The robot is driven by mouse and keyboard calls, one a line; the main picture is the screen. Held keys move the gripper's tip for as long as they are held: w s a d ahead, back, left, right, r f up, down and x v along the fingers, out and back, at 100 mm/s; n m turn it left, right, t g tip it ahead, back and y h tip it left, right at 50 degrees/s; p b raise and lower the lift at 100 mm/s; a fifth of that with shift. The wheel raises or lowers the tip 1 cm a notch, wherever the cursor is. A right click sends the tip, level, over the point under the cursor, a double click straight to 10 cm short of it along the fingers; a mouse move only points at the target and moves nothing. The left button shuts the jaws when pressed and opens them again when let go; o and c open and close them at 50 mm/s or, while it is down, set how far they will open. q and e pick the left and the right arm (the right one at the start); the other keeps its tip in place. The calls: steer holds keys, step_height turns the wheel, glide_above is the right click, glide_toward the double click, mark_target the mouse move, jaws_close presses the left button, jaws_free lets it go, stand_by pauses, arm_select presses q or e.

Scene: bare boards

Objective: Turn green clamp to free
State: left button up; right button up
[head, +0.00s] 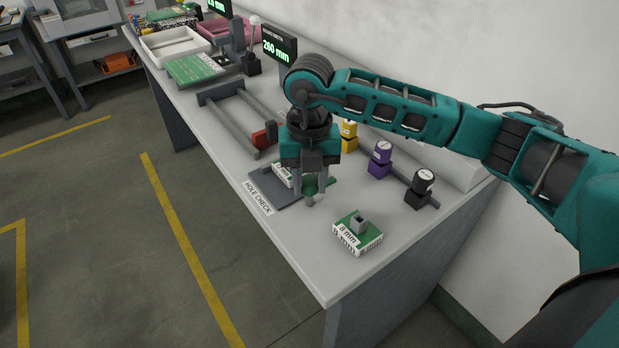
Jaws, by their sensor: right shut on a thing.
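My right gripper (310,188) points down over the near end of the bench. It is shut on a small green part, which looks like the green clamp (316,187), beside the grey plate marked "HOLE CHECK" (261,188). The fingers and wrist hide much of the clamp, so I cannot tell which way it is turned. A board with a white label (283,175) lies on the plate, partly behind the gripper. My left gripper is not in view.
A green block marked "8 mm" (357,233) sits near the front edge. Yellow (349,137), purple (379,160) and black (419,190) blocks stand right of the gripper. A red block (264,138) is on a grey frame. A "260 mm" display (279,46) stands behind.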

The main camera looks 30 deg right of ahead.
steer(key=shift+r, duration=0.1)
steer(key=o, duration=1)
steer(key=shift+o, duration=0.2)
step_height(320, 180, up, 13)
steer(key=shift+s, duration=0.1)
